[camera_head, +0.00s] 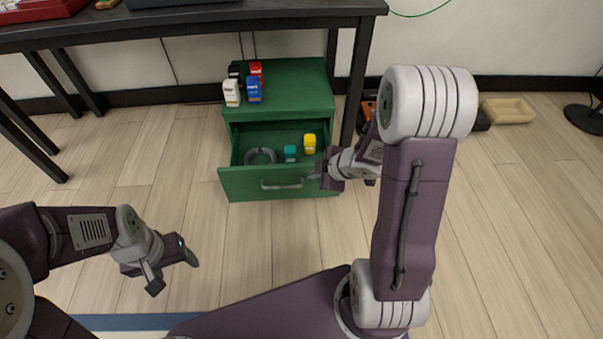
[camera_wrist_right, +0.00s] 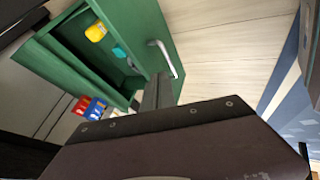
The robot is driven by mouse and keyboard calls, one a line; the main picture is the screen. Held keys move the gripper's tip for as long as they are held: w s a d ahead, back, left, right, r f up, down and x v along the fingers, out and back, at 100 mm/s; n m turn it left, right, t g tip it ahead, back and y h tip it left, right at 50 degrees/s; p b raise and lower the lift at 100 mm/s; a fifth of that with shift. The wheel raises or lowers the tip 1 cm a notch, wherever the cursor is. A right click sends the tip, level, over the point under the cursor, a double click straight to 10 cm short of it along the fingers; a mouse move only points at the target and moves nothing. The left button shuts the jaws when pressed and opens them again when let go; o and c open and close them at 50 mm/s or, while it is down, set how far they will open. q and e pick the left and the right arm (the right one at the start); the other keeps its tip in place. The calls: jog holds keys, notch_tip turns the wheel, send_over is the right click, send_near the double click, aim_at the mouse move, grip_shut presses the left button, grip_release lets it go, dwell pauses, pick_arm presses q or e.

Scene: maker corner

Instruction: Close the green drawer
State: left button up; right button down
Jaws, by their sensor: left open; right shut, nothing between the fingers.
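The green drawer (camera_head: 240,184) is pulled out of the green cabinet (camera_head: 300,88) under the table. Its grey bar handle (camera_head: 282,186) is on the front, and it also shows in the right wrist view (camera_wrist_right: 166,58). Inside lie a grey ring (camera_head: 260,156), a teal bottle (camera_head: 290,153) and a yellow bottle (camera_head: 309,144). My right gripper (camera_head: 316,176) is shut and empty, at the right end of the drawer front near the handle; I cannot tell whether it touches. My left gripper (camera_head: 174,271) is open and empty above the floor, left of and nearer than the drawer.
The floor before the drawer is clear.

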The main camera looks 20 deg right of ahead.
jog(key=b, duration=0.6)
send_near(295, 171)
notch_tip(295, 171, down, 4)
jog(key=s+a, duration=0.2)
jog(key=w, duration=0.1)
jog(key=w+p, duration=0.1)
jog(key=w, duration=0.1)
jog(key=shift+w+d, duration=0.25)
jog(key=shift+d, duration=0.1)
jog(key=shift+w+d, duration=0.2)
jog(key=shift+w, duration=0.3)
